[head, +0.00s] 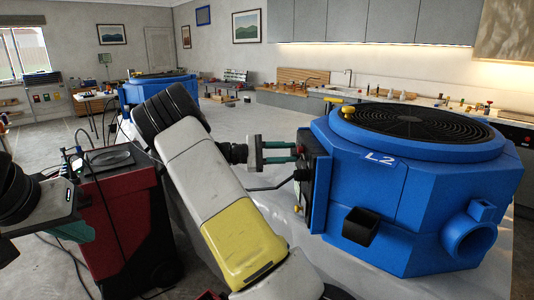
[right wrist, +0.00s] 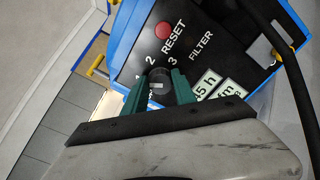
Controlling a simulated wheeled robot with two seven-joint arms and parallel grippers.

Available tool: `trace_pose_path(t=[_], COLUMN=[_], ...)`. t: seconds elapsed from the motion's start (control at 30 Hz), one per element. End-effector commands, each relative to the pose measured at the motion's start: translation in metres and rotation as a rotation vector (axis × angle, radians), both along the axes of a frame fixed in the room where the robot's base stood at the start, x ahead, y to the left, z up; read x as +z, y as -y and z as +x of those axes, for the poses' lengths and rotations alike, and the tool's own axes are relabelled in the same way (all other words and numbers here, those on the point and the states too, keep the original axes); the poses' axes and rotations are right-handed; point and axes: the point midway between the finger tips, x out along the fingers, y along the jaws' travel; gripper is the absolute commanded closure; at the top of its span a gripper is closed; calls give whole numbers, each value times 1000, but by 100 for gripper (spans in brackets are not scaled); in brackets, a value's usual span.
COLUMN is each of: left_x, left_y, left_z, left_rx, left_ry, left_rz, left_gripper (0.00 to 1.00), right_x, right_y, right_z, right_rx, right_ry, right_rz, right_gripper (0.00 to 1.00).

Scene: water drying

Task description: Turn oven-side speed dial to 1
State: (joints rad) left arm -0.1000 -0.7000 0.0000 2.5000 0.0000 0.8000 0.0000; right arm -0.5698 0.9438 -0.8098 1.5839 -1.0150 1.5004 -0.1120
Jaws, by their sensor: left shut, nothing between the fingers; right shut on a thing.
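The dial (right wrist: 158,83) is a dark round knob with a pale mark, on the black control panel (right wrist: 190,50) of a blue machine (head: 365,200) labelled L2. Numbers 2 and 3 are readable beside it, and another number is at its left. I cannot tell which number it points to. My right gripper (right wrist: 158,92) has its green fingers shut on the dial; in the head view, its fingertips meet the panel on the machine's left side. My left gripper (head: 82,208) is shut and empty at the far left, partly cut off.
A red RESET button (right wrist: 162,30) and a FILTER label are above the dial, with display tiles (right wrist: 207,84) at right. A dark cable runs beside the panel. A red cart (head: 125,215) stands left of my right arm. A second blue machine (head: 160,85) is further back.

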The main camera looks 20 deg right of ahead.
Motion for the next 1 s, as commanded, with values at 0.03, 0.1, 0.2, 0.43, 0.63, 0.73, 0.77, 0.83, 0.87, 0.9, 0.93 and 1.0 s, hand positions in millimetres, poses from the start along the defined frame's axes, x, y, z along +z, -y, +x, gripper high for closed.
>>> trace_pose_path(t=[0.03,0.1,0.2,0.43,0.63,0.73,0.77,0.83,0.87,0.9,0.93,1.0], left_x=[0,0,0,0,0,0,0,0,0,0,0,0], left_y=[0,0,0,0,0,0,0,0,0,0,0,0], left_z=[0,0,0,0,0,0,0,0,0,0,0,0], left_rx=[0,0,0,0,0,0,0,0,0,0,0,0], left_ry=[0,0,0,0,0,0,0,0,0,0,0,0], left_rz=[0,0,0,0,0,0,0,0,0,0,0,0], left_gripper=[100,100,100,100,100,100,100,100,100,100,100,100], right_x=[-1,-1,-1,-1,0,0,0,0,0,0,0,-1], right_y=[-1,-1,-1,-1,0,-1,-2,-6,-9,-15,-19,-31], right_z=[0,0,1,0,0,0,1,3,4,5,7,11], right_rx=[2,2,2,1,1,1,1,2,3,3,4,4], right_ry=[0,1,0,0,0,0,0,1,1,1,1,1], right_rz=[1,0,1,1,1,1,1,0,0,0,0,0], right_gripper=[100,100,100,46,46,46,46,46,46,46,46,46])
